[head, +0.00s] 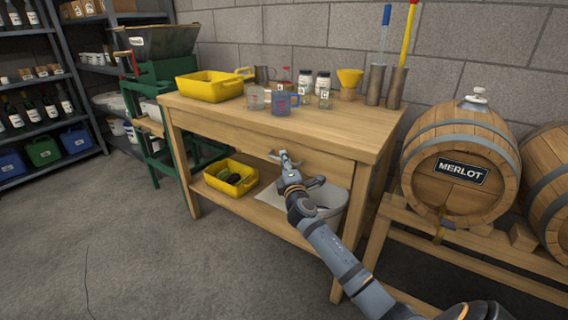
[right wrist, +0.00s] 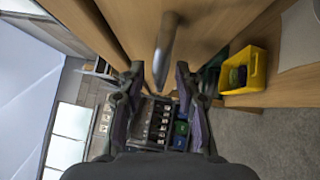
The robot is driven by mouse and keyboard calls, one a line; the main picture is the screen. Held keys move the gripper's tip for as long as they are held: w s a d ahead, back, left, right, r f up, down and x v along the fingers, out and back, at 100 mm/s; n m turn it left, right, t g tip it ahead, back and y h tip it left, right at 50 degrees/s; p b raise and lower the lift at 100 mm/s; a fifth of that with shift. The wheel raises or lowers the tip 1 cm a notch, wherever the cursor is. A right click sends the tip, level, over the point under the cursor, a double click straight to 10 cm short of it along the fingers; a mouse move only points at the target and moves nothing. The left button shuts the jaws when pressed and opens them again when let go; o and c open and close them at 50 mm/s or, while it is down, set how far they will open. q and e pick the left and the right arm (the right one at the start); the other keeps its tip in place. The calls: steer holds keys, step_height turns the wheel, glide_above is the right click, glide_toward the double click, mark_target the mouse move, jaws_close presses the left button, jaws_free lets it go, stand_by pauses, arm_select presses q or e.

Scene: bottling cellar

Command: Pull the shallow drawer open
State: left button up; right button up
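The wooden workbench (head: 215,115) has a shallow drawer in its front, just under the top. The drawer's grey metal bar handle (right wrist: 166,48) shows in the right wrist view against the wooden front. My right gripper (head: 284,158) reaches the drawer front in the head view and hides most of the handle there. In the right wrist view my right gripper (right wrist: 158,78) is open, its two fingers apart. The near end of the handle appears between the fingertips, with gaps on both sides. I cannot tell if either finger touches it. My left gripper is not in view.
On the bench top stand a yellow tub (head: 208,88), a blue mug (head: 285,103), jars and metal cylinders. A Merlot barrel (head: 460,150) stands right. The floor in front is clear.

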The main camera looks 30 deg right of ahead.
steer(key=shift+w+d, duration=0.1)
steer(key=shift+w, duration=0.2)
jaws_close()
